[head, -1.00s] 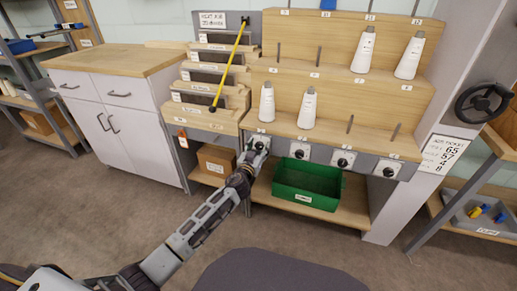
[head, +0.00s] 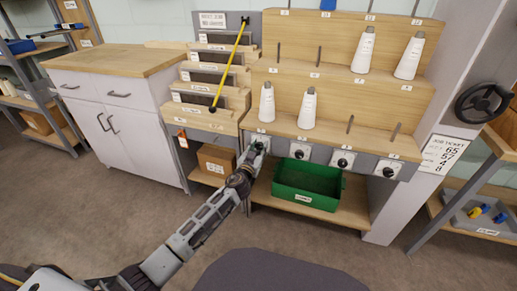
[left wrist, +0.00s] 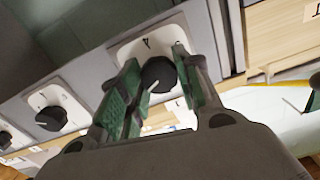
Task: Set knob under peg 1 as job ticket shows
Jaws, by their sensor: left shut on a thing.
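The knob under peg 1 is a round black dial (left wrist: 158,74) on a white plate (left wrist: 128,50) in the left wrist view. A mark on that plate above the dial is too blurred to read surely. My left gripper (left wrist: 160,82) has a green-padded finger on each side of the dial and is shut on it. In the head view my left gripper (head: 257,147) hides most of this knob at the left end of the grey strip. My right gripper is out of view.
Other knobs (head: 342,159) sit along the strip to the right. White cones (head: 308,108) stand on pegs above. A green bin (head: 307,184) and a cardboard box (head: 216,159) are on the shelf below. A yellow-handled tool (head: 229,65) leans across the left racks.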

